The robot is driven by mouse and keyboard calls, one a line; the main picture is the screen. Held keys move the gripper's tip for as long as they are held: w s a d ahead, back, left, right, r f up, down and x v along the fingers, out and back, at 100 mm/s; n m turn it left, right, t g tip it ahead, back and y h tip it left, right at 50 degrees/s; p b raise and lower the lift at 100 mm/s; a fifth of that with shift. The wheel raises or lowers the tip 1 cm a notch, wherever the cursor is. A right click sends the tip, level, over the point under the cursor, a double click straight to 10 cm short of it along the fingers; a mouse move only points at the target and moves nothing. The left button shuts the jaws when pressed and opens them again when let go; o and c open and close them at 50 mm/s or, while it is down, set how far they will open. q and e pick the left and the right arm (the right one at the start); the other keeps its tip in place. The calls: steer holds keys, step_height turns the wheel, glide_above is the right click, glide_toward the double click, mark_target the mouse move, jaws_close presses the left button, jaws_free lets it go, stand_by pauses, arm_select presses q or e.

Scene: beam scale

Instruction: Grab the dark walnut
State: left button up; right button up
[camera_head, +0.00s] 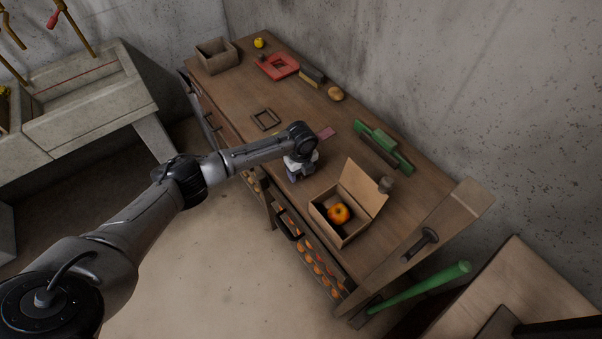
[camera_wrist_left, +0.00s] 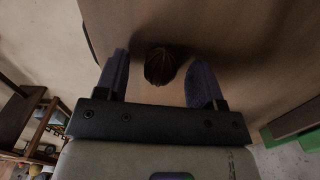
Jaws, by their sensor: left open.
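The dark walnut (camera_wrist_left: 160,66) shows in the left wrist view as a small, dark brown, ridged round thing on the wooden surface. It lies between the two bluish fingers of my left gripper (camera_wrist_left: 158,84), with a gap on both sides. The gripper is open. In the head view my left gripper (camera_head: 297,174) is low over the front edge of the workbench (camera_head: 229,90), left of the cardboard box. The walnut is hidden there behind my gripper and arm. My right gripper does not show.
An open cardboard box (camera_head: 357,224) with an orange-yellow fruit (camera_head: 338,213) stands right of my left gripper. A small dark frame (camera_head: 265,119), a pink card (camera_head: 326,133) and a green tool (camera_head: 383,147) lie nearby. A concrete wall (camera_head: 450,80) runs behind the bench.

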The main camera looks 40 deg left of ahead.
arm_select(q)
steer(key=c, duration=1)
steer(key=shift+r, duration=0.15)
